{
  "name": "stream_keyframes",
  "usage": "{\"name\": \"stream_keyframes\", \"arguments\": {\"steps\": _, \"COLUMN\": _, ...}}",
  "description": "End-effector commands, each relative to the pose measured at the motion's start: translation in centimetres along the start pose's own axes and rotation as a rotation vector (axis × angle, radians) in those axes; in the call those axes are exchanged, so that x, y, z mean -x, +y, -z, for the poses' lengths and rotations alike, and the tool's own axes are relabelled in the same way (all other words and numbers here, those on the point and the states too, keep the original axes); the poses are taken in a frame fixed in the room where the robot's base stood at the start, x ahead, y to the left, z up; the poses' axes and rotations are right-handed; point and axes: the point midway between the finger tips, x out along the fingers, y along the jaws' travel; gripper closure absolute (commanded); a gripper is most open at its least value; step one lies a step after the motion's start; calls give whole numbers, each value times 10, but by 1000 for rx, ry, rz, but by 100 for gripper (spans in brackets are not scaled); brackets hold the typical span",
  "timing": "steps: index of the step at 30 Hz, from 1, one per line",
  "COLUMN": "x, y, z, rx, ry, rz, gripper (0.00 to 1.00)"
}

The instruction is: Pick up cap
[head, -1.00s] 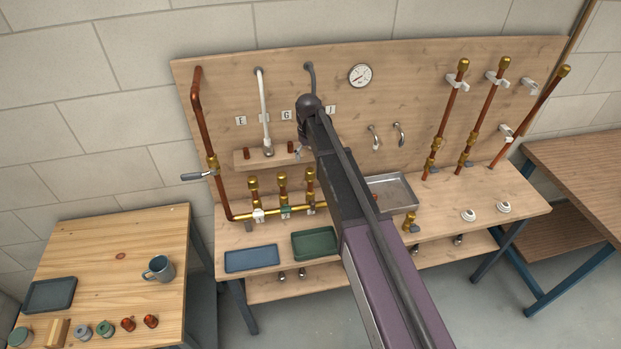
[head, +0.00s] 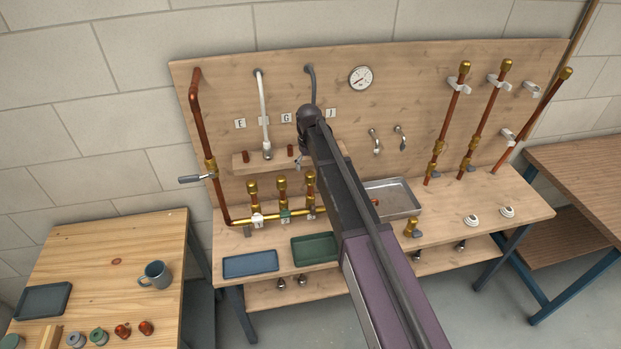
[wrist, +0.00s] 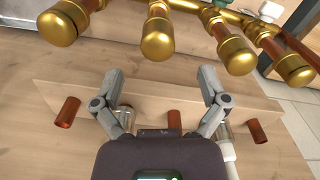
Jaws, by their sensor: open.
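Small copper-brown cylinders, which look like caps, stand on a narrow wooden shelf (head: 267,160). The head view shows a left one (head: 245,156) and another (head: 290,150) by my arm. The wrist view shows a left cylinder (wrist: 66,113), a middle one (wrist: 174,120) and a right one (wrist: 256,131). My gripper (wrist: 159,78) is open and empty, its fingers spread on either side of the middle cylinder in the picture, with no contact visible. Brass end caps (wrist: 157,45) top the manifold stubs, also seen in the head view (head: 282,182). Which cap is meant cannot be told.
The brass manifold (head: 240,219) lies close to my gripper. A white pipe (head: 265,115) and a grey pipe (head: 311,85) come down near the shelf. Blue (head: 250,264) and green (head: 315,248) trays and a metal tray (head: 400,197) sit on the bench.

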Motion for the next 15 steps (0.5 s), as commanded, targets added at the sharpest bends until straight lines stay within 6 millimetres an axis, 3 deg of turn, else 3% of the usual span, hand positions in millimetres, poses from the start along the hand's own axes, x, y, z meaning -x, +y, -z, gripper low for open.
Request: {"name": "stream_keyframes", "arguments": {"steps": 15, "x": -39, "y": 2, "z": -4, "rx": 0, "ry": 0, "rz": 0, "gripper": 6}}
